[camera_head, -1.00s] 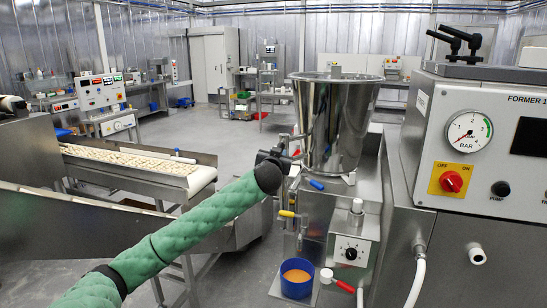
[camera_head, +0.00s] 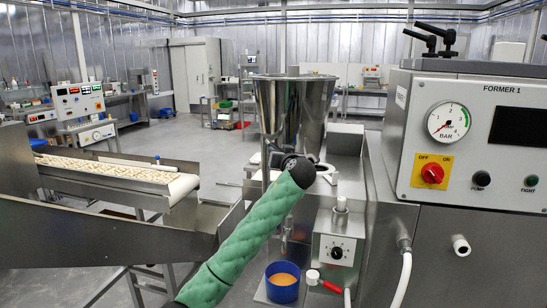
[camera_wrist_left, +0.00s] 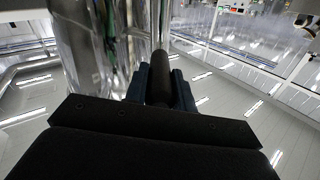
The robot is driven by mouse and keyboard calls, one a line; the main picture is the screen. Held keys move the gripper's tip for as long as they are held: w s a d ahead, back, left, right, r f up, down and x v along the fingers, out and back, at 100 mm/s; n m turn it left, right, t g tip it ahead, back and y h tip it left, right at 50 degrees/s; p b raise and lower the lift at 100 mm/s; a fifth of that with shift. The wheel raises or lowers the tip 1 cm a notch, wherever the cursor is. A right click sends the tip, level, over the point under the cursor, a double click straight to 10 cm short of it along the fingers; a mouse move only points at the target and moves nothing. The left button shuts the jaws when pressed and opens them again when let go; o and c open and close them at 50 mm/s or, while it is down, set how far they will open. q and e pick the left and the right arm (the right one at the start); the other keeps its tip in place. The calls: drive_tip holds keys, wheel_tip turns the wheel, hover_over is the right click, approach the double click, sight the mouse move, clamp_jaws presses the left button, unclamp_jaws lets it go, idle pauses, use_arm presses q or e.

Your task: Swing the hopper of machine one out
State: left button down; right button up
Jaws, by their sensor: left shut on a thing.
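The hopper (camera_head: 290,105) of machine one is a shiny steel cone, upright at the left side of the machine body labelled FORMER 1 (camera_head: 415,150). My green-sleeved left arm crosses in front of its lower part in the head view. My left gripper (camera_head: 284,160) is partly hidden by its own wrist, beside the lower hopper. In the left wrist view the left gripper (camera_wrist_left: 160,92) is shut on a dark round handle (camera_wrist_left: 160,72), with the hopper's shiny wall (camera_wrist_left: 90,45) close on the left. The hopper's base is hidden behind my arm. My right gripper is not in view.
A blue cup (camera_head: 283,295) with orange contents stands below the machine's front, beside a red-handled valve (camera_head: 330,287). A conveyor (camera_head: 110,178) carrying pasta lies to the left. Open floor (camera_head: 215,155) lies behind, between the conveyor and the hopper.

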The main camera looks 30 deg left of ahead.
use_arm(q)
drive_tip(key=shift+w+d+f, duration=0.15)
drive_tip(key=shift+w+d, duration=0.05)
drive_tip(key=w+d+n+g+y+b, duration=0.3)
drive_tip(key=w+n+g+b, duration=0.4)
drive_tip(key=g, duration=0.3)
drive_tip(key=shift+w+d+r+n+g+y, duration=0.2)
drive_tip(key=shift+w+d+n+g+y, duration=0.15)
drive_tip(key=shift+w+y, duration=0.5)
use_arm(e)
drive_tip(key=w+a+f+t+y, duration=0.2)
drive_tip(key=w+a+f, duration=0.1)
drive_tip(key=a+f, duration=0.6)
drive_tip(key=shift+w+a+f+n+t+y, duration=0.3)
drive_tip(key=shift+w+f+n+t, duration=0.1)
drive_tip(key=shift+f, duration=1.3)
